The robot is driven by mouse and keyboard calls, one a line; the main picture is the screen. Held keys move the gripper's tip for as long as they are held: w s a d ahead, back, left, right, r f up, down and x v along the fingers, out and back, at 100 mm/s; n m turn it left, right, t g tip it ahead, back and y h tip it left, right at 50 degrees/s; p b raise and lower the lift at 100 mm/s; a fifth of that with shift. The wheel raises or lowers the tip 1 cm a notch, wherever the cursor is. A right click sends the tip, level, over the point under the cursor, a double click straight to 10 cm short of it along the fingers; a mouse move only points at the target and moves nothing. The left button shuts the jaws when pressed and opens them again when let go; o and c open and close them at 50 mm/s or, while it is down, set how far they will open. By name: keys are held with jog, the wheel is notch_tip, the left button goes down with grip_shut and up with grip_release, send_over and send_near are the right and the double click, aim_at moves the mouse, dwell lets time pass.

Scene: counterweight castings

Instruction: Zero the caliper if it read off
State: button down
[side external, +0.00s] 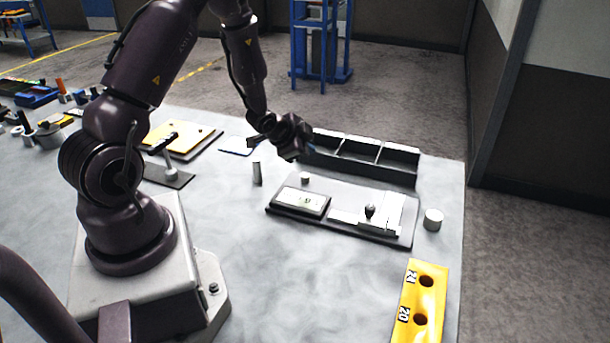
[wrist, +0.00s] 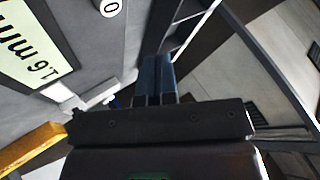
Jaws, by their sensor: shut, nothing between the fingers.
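The caliper fixture is a grey base plate (side external: 336,221) on the table. On it are a pale display block (side external: 301,200) at its left and a white slide (side external: 392,212) with a black knob (side external: 370,211) at its right. In the wrist view the display (wrist: 28,48) shows upside down and appears to read 1.6 mm. A round white button (wrist: 110,8) marked 0 is beside it, also seen in the side view (side external: 305,178). My gripper (side external: 309,149) is shut and empty, above and behind the plate, apart from it. Its blue fingers (wrist: 154,78) are together.
A dark divided tray (side external: 362,155) stands behind the plate, close to my gripper. A grey cylinder (side external: 433,219) stands right of the plate, and a slim one (side external: 257,173) to its left. A yellow block with holes (side external: 424,295) is at the front right. The front middle table is clear.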

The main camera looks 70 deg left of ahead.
aim_at(306, 176)
jog(key=shift+f, duration=2.25)
jog(key=shift+f, duration=0.15)
jog(key=shift+f, duration=0.25)
jog(key=shift+f, duration=0.45)
dwell(0.8)
dwell(0.3)
jog(key=shift+r, duration=0.85)
jog(key=shift+r, duration=2.55)
